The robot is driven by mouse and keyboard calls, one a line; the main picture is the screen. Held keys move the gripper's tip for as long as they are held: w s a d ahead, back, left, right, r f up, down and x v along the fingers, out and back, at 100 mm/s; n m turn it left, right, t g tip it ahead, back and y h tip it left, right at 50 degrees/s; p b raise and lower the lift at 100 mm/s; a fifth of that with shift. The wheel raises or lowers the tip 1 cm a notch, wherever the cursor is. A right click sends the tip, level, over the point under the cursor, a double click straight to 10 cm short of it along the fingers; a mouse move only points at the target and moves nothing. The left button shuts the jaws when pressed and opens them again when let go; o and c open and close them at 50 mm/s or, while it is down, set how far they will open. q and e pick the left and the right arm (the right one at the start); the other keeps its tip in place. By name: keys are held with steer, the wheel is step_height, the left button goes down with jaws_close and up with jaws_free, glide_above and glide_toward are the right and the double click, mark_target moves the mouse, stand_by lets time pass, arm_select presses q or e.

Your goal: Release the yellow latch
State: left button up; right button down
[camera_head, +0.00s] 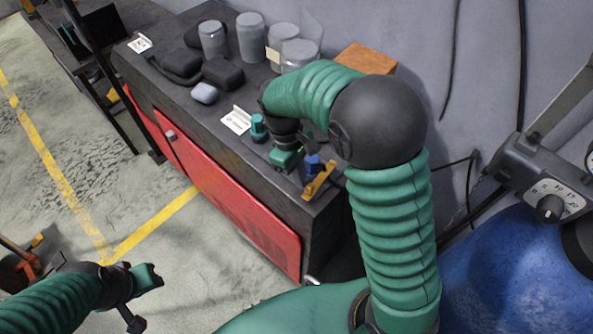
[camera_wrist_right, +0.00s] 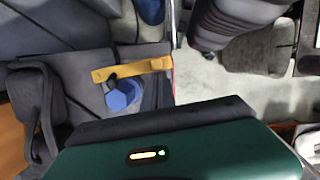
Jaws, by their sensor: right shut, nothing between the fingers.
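The yellow latch (camera_head: 320,181) is a short bar at the near right corner of the dark cabinet top, beside a small blue part (camera_head: 312,163). In the right wrist view the latch (camera_wrist_right: 132,69) lies across the upper left, with a blue hexagonal knob (camera_wrist_right: 122,97) just below it. My right gripper (camera_head: 286,160) is over the cabinet top, just left of the blue part. It is shut and empty, apart from the latch. Its fingertips are hard to make out in either view. My left gripper (camera_head: 146,290) is low at the left, far from the latch; its jaws cannot be read.
The cabinet (camera_head: 232,215) has red doors. Grey jars (camera_head: 251,37), black cases (camera_head: 222,74) and an orange-brown box (camera_head: 366,58) stand farther back on its top. White label cards (camera_head: 236,120) lie near the front edge. A blue drum-like body (camera_head: 515,275) is at the right.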

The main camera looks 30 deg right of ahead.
steer(key=s+d+n+h+p, duration=0.1)
steer(key=s+d+n, duration=0.2)
steer(key=s+n, duration=0.2)
steer(key=shift+n+t, duration=0.4)
steer(key=shift+w+a+p, duration=0.1)
steer(key=shift+w+p, duration=0.4)
steer(key=shift+w, duration=0.25)
